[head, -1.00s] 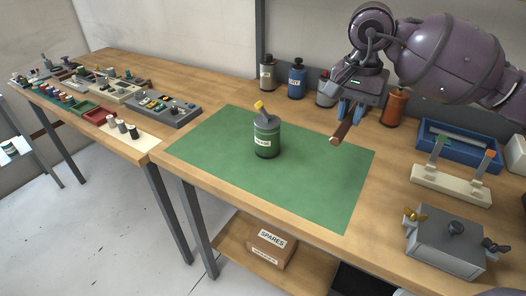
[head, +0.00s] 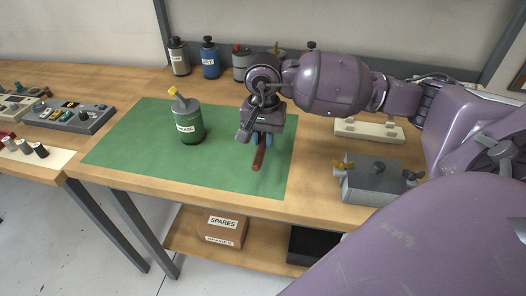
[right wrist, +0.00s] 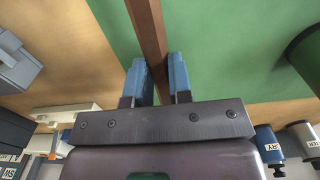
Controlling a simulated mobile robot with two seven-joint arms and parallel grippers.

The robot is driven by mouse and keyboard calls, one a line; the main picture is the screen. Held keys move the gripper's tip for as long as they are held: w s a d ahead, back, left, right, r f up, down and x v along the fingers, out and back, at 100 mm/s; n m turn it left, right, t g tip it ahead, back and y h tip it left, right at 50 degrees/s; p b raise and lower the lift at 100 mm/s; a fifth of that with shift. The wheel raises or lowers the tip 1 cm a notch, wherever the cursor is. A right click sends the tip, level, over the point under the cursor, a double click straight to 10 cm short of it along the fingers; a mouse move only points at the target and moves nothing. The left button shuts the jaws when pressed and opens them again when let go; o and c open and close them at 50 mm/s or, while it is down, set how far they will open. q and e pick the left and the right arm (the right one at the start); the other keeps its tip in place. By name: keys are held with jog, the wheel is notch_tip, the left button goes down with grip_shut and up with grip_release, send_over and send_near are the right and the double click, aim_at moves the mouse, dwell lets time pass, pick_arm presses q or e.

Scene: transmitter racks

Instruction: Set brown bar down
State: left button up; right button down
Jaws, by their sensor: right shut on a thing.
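The brown bar (head: 260,158) is a slim square stick, held by my right gripper (head: 262,140) above the right part of the green mat (head: 135,140). In the right wrist view the blue fingers of the right gripper (right wrist: 157,72) are closed on the bar (right wrist: 147,25), which runs away from the gripper past the mat edge. Whether the bar touches the mat is not clear. My left gripper is not in view.
A green labelled canister (head: 189,127) with a yellow-tipped spout stands on the mat, left of the bar. A grey box with wing knobs (head: 375,182) is to the right. Several canisters (head: 210,60) line the back. The mat's front is clear.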

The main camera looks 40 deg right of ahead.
aim_at(263, 138)
jog(key=shift+f, duration=2.5)
jog(key=shift+f, duration=0.15)
jog(key=c, duration=1)
grip_release()
jog(key=shift+c, duration=0.2)
jog(key=shift+r, duration=0.35)
notch_tip(263, 138, up, 12)
jog(key=shift+f, duration=0.15)
